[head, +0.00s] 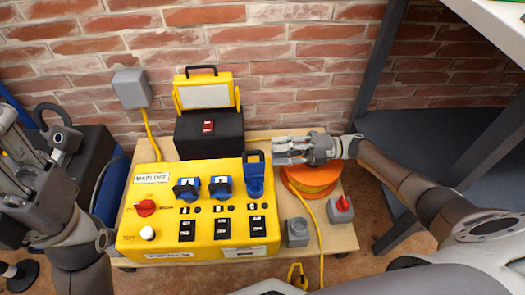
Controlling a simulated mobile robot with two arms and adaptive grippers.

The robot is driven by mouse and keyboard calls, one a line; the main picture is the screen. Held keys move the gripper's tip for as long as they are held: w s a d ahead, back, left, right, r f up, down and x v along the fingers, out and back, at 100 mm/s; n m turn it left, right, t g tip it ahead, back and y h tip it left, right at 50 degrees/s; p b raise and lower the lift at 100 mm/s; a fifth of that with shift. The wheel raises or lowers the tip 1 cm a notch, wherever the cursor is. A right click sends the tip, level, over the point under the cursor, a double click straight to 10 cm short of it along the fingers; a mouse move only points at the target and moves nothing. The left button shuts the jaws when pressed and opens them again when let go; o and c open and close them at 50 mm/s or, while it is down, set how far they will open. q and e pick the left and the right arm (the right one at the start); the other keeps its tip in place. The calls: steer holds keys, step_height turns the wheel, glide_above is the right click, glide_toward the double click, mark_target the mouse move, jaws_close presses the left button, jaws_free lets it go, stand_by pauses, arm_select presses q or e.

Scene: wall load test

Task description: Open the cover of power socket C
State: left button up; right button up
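The yellow power box (140,228) has three blue socket covers in a row. The left cover (186,190) and the middle cover (220,187) lie down on their sockets. The right cover (254,158) stands raised, with its blue socket (256,187) exposed in front of it. My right gripper (277,151) is just right of the raised cover, fingers pointing left; contact and finger gap are unclear. My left gripper (34,138) is at the left edge, away from the box, with its fingers apart and nothing visible between them.
A red rotary switch (146,208) and a white button (148,233) are on the box's left. Behind it stands a black case (208,146) with a yellow lid. An orange reel (313,181) lies under my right gripper. A grey box with a red knob (342,204) stands right.

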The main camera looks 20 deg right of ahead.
steer(key=v, duration=0.4)
steer(key=shift+d, duration=0.15)
steer(key=shift+s, duration=0.15)
